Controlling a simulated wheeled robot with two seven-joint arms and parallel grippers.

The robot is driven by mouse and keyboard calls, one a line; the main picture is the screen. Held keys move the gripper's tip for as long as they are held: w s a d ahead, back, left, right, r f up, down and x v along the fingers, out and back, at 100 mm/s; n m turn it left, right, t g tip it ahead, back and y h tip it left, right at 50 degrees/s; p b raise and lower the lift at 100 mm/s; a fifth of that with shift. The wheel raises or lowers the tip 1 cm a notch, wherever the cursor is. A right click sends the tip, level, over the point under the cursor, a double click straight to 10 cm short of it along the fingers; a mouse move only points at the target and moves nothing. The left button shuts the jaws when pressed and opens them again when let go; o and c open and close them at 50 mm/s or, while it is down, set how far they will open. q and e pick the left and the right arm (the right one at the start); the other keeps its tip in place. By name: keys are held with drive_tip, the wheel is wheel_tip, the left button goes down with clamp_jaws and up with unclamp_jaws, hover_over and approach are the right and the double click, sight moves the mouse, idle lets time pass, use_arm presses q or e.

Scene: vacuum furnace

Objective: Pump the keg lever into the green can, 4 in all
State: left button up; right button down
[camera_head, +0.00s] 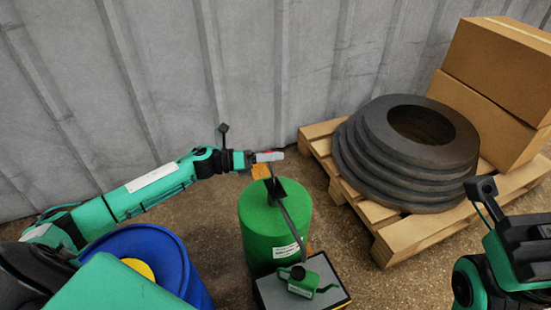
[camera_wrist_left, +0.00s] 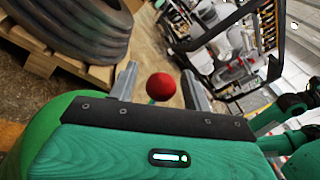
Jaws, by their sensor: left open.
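The green keg (camera_head: 262,222) stands on the floor in the middle of the head view, and its rounded side shows in the wrist view (camera_wrist_left: 38,130). A grey bar (camera_head: 292,228) slopes from its black top fitting (camera_head: 276,188) down toward the green can (camera_head: 301,283). The can sits on a grey-topped block. My left gripper (camera_head: 270,157) is open above the keg top. In the wrist view a red ball knob (camera_wrist_left: 161,86) appears between its two fingers, with gaps on both sides. My right arm shows at the right edge, but its fingers are out of view.
A blue drum (camera_head: 178,255) with a yellow cap stands left of the keg. A wooden pallet (camera_head: 400,235) at the right carries stacked dark rings (camera_head: 385,150) and cardboard boxes (camera_head: 490,75). A grey corrugated wall (camera_head: 270,60) closes the back. Floor (camera_head: 375,285) is clear right of the can.

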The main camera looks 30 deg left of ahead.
use_arm(q)
drive_tip(key=shift+w+d, duration=0.35)
drive_tip(key=shift+d, duration=0.1)
clamp_jaws()
